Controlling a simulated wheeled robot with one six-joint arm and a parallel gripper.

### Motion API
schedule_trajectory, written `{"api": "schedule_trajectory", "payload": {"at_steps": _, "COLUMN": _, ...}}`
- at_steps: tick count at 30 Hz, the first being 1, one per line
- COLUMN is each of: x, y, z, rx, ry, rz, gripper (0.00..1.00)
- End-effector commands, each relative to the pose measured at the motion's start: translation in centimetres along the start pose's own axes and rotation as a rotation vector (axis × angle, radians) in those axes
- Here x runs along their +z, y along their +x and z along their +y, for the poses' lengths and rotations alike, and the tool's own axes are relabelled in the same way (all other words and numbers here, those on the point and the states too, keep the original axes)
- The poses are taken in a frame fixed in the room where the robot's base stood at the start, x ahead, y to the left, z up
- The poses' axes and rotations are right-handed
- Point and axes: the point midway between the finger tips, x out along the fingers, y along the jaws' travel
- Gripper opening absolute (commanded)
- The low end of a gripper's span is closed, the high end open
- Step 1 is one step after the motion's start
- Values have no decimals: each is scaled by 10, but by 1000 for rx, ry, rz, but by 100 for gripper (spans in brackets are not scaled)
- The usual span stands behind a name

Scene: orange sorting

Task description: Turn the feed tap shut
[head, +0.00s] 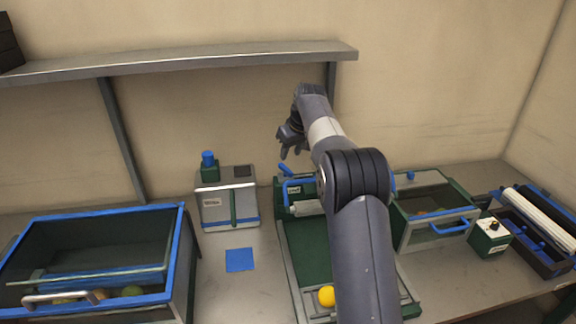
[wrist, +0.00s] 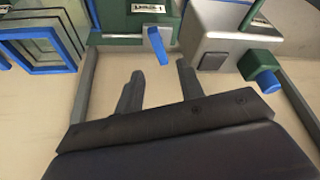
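A blue lever (head: 285,169), which looks like the feed tap, sticks out from a green housing with a small label, below my gripper in the head view. In the wrist view the blue lever (wrist: 157,45) lies just beyond the fingertips, between their lines and apart from them. My gripper (head: 291,154) hangs above the housing. In the wrist view my gripper (wrist: 158,69) has its two dark fingers spread with nothing between them. The arm hides part of the housing in the head view.
A grey box with a blue knob (head: 208,158) stands left of the housing. A blue-edged bin (head: 95,213) is at far left. A green tray with an orange ball (head: 326,296) lies in front. A blue-handled drawer (head: 440,232) and a control box (head: 490,238) stand right. A shelf (head: 200,60) hangs behind.

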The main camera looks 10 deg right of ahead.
Motion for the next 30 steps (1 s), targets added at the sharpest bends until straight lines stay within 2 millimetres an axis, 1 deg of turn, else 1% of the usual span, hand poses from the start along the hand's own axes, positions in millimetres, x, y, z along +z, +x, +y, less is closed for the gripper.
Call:
{"api": "schedule_trajectory", "payload": {"at_steps": 1, "x": 0, "y": 10, "z": 0, "rx": -2, "ry": 0, "rz": -4, "gripper": 36}}
{"api": "schedule_trajectory", "payload": {"at_steps": 6, "x": 0, "y": 43, "z": 0, "rx": -2, "ry": 0, "rz": -4, "gripper": 36}}
{"api": "schedule_trajectory", "payload": {"at_steps": 9, "x": 0, "y": 59, "z": 0, "rx": -1, "ry": -1, "rz": -3, "gripper": 36}}
{"api": "schedule_trajectory", "payload": {"at_steps": 13, "x": 0, "y": 73, "z": 0, "rx": 0, "ry": -1, "rz": -2, "gripper": 36}}
{"api": "schedule_trajectory", "payload": {"at_steps": 18, "x": 0, "y": 81, "z": 0, "rx": 1, "ry": -1, "rz": 0, "gripper": 36}}
{"api": "schedule_trajectory", "payload": {"at_steps": 25, "x": 0, "y": 81, "z": 0, "rx": 1, "ry": -1, "rz": 0, "gripper": 36}}
{"api": "schedule_trajectory", "payload": {"at_steps": 30, "x": 0, "y": 81, "z": 0, "rx": 1, "ry": 0, "rz": 0, "gripper": 22}}
